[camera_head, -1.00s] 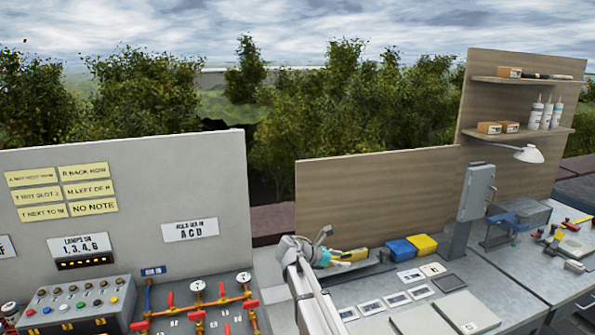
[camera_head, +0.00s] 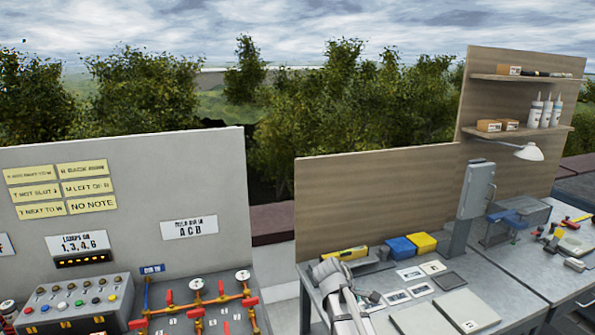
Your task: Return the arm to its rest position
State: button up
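My arm (camera_head: 338,290) rises from the bottom edge over the left part of the grey bench in the head view. My gripper (camera_head: 373,298) is at its upper end, low over the bench beside the white-framed cards. It is small and partly hidden by the arm's links, so I cannot tell whether its fingers are open or shut. I see nothing clearly held in it.
A grey bench (camera_head: 485,285) carries white-framed cards (camera_head: 411,274), a yellow bin (camera_head: 422,243), a blue bin (camera_head: 400,248) and a grey upright box (camera_head: 477,190). A wooden back panel (camera_head: 375,200) stands behind. A valve panel (camera_head: 205,310) is at left.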

jog(key=s+f+m+y, duration=0.1)
jog(key=s, duration=0.1)
jog(key=s+f+m+y, duration=0.1)
jog(key=s+m, duration=0.1)
jog(key=s, duration=0.1)
jog(key=s+f+m+y, duration=0.1)
jog(key=s+m, duration=0.1)
jog(key=shift+s+d+g, duration=0.1)
jog(key=shift+s+g, duration=0.2)
jog(key=shift+g, duration=0.1)
jog(key=s+m+y, duration=0.1)
jog(key=s, duration=0.1)
jog(key=s+a+f+m+y, duration=0.1)
jog(key=s+m, duration=0.1)
jog(key=s+m+y+b, duration=0.1)
jog(key=s+m, duration=0.1)
jog(key=shift+a+f, duration=0.25)
jog(key=shift+a, duration=0.05)
jog(key=shift+s+a+m+y, duration=0.2)
jog(key=shift+s+m+y, duration=0.25)
jog(key=shift+m, duration=0.15)
